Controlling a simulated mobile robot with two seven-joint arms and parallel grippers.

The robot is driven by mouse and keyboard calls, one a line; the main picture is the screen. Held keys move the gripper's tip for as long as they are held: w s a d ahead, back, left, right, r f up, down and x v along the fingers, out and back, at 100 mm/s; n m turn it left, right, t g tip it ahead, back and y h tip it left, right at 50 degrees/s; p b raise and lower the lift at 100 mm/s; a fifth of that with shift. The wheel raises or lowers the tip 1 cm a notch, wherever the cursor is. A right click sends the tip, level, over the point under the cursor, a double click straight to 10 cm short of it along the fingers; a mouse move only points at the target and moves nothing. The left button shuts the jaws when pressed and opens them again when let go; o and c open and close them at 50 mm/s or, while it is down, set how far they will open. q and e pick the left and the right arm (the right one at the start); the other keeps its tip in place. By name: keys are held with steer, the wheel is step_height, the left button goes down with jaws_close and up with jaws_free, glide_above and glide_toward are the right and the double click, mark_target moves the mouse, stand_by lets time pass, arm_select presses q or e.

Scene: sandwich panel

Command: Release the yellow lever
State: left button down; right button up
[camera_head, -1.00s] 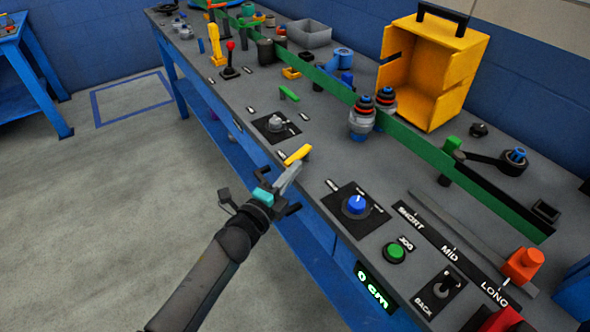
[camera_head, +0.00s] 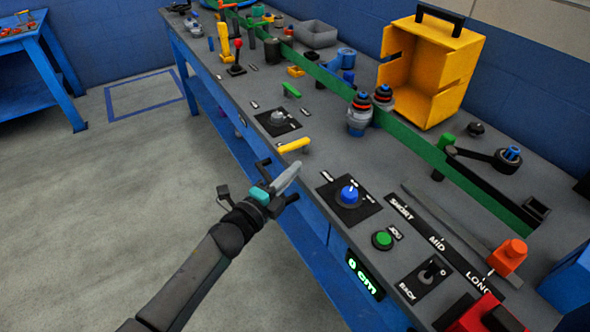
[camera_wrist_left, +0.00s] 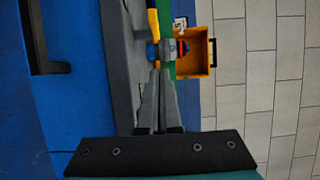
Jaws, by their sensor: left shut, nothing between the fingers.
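The yellow lever (camera_head: 293,145) is a short bar at the bench's near edge, lying roughly level in the head view. A yellow bar (camera_wrist_left: 153,24) also shows beyond my fingertips in the left wrist view. My left gripper (camera_head: 296,170) is shut and empty. Its tips are just in front of and below the lever, with a small gap in the head view. The fingers also show closed together in the left wrist view (camera_wrist_left: 161,76). My right gripper is in neither view.
A blue knob (camera_head: 349,194) and green button (camera_head: 382,240) sit right of the lever. A grey dial (camera_head: 278,117) and small green handle (camera_head: 290,90) are behind it. A yellow box (camera_head: 458,75) stands at the back. Floor left of the bench is clear.

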arm_select(q)
steer(key=w+a+v, duration=0.1)
steer(key=a+v, duration=0.1)
steer(key=v, duration=0.7)
steer(key=s+a+f+n+g+y, duration=0.2)
steer(key=s+a+f+n, duration=0.15)
steer(key=f, duration=0.55)
steer(key=s+a+f+n+g+y, duration=0.25)
steer(key=s+f+n, duration=0.2)
steer(key=f, duration=0.45)
steer(key=s+a+f+n+g+y, duration=0.1)
steer(key=s+a+f+n+y, duration=0.15)
steer(key=s+f+n, duration=0.4)
steer(key=s+f+n+g, duration=0.2)
steer(key=s+f, duration=0.3)
steer(key=s, duration=0.4)
steer(key=s+f+n+g+y, duration=0.1)
steer(key=s+f+n+g, duration=0.2)
steer(key=s+f, duration=0.3)
steer(key=s+f+n+g+y, duration=0.1)
steer(key=s+f+g, duration=0.3)
steer(key=s, duration=0.7)
steer(key=shift+s+d+f+n+p, duration=0.3)
steer(key=shift+s+f+n+p, duration=0.15)
steer(key=shift+f+n, duration=0.2)
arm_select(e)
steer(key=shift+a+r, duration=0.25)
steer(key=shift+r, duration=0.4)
